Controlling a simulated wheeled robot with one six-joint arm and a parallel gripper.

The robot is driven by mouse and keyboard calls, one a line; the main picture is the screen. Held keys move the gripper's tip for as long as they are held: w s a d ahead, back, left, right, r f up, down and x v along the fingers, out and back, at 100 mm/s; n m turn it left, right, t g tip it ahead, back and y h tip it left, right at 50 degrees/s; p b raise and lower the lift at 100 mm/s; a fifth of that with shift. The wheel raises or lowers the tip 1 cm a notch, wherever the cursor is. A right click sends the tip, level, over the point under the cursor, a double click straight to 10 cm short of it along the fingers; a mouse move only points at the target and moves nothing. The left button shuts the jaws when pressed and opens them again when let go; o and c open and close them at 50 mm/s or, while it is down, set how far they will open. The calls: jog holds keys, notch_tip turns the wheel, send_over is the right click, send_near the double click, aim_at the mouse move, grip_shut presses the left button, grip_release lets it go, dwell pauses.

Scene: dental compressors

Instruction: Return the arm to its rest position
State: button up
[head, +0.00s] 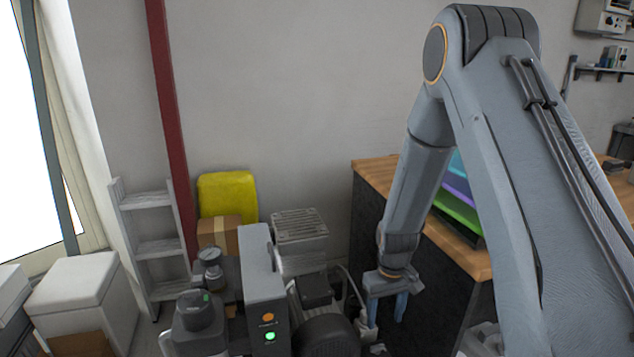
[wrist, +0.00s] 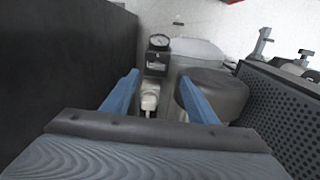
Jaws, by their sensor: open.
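My gripper (head: 387,306) hangs at the end of my bent arm in the head view, fingers pointing down, just right of the compressor unit and in front of the dark cabinet side. Its two blue fingers are apart with nothing held between them. In the wrist view my gripper (wrist: 162,100) shows both fingers spread. Beyond them are a pressure gauge (wrist: 159,41), a white fitting (wrist: 149,98) and a dark round-topped cylinder (wrist: 212,92). I cannot tell from these views whether a finger touches anything.
The compressor unit (head: 262,290) has a lit orange lamp and a lit green lamp. A wood-topped cabinet (head: 375,172) stands close at the right. A grey shelf ladder (head: 155,245), yellow container (head: 228,195) and white box (head: 75,283) stand left. The wall space above the compressor is clear.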

jog(key=s+r+m+p, duration=0.2)
jog(key=s+r+p, duration=0.3)
jog(key=s+r, duration=1.7)
notch_tip(320, 180, up, 4)
jog(key=shift+s+a+r+m+p, duration=0.1)
jog(key=shift+s+a+m+p, duration=0.05)
jog(key=shift+s+m+p, duration=0.2)
